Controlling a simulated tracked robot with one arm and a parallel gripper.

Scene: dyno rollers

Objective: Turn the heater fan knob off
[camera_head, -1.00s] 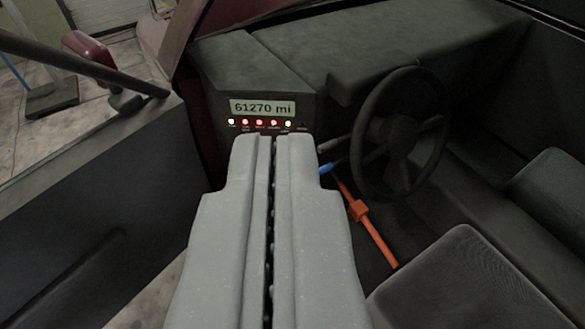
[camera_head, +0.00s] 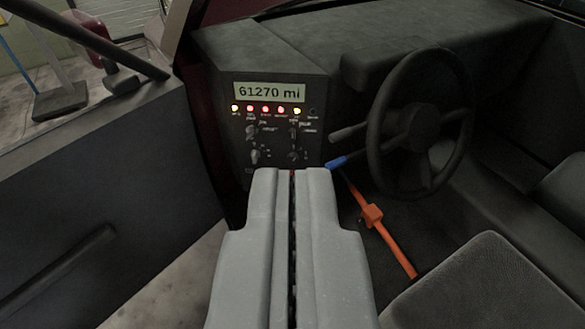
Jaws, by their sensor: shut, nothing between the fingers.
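Several small dark knobs sit on the dash panel (camera_head: 275,125), below a lit display (camera_head: 269,93) reading 61270 mi and a row of red and yellowish lights (camera_head: 265,109). Two knobs show at the left, an upper one (camera_head: 252,132) and a lower one (camera_head: 255,155), and two more at the right. The labels are too small to read, so I cannot tell which is the heater fan knob. My gripper (camera_head: 292,172) is shut and empty, pointing at the panel from below. Its tips show just below the knobs and cover the panel's lowest part. I cannot see contact.
A black steering wheel (camera_head: 418,133) stands right of the panel, with a blue-tipped lever (camera_head: 337,161) and an orange bar (camera_head: 388,238) near it. A seat (camera_head: 490,285) is at lower right. The open door (camera_head: 95,205) is at left.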

